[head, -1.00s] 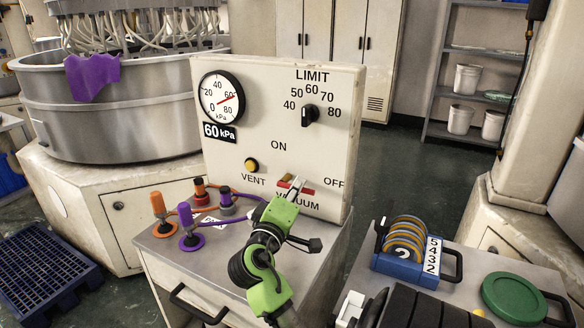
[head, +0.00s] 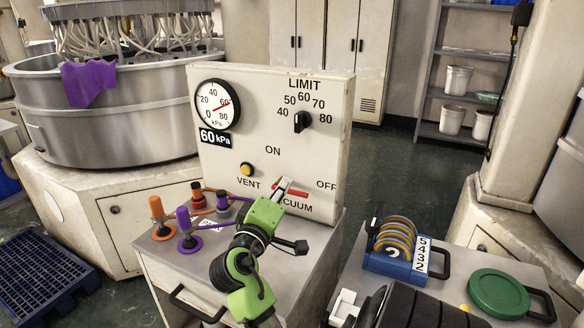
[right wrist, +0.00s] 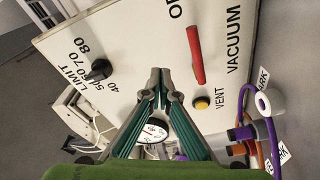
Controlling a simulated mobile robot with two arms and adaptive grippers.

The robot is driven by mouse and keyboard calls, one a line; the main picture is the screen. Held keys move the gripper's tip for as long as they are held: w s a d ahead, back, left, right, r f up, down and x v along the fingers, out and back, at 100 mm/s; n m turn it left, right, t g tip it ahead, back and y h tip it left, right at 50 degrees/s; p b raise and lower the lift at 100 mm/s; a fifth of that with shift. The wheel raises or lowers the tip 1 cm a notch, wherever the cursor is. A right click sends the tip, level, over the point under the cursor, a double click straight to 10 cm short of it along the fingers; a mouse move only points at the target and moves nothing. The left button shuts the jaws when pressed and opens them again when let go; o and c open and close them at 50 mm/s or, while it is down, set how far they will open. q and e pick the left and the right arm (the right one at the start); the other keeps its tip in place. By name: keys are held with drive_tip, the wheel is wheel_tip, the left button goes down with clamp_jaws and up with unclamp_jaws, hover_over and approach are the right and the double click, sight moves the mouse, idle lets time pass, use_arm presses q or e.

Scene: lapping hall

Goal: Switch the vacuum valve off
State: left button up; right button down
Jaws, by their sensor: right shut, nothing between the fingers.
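The vacuum valve has a red lever (head: 296,192) low on the cream control panel (head: 225,165). It lies roughly level across the panel above the VACUUM label, partly hidden by my gripper in the head view. OFF is to its right, ON above. In the right wrist view the red lever (right wrist: 195,54) shows whole. My right gripper (head: 282,182) is shut and empty. In the right wrist view its fingertips (right wrist: 160,72) appear beside the lever, on its upper side by the panel's lettering, with a gap in the picture. My left gripper is not in view.
The yellow VENT button (head: 247,169), LIMIT knob (head: 301,122) and gauge (head: 216,105), near 60 kPa, share the panel. Orange and purple hose fittings (head: 188,232) stand left of my arm. A blue holder with rings (head: 398,265) and a green disc (head: 498,293) are at right.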

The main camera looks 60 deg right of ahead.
drive_tip(key=v, duration=0.3)
drive_tip(key=b+v, duration=0.1)
drive_tip(key=v, duration=0.1)
drive_tip(key=shift+w+f, duration=0.3)
drive_tip(key=shift+w, duration=0.05)
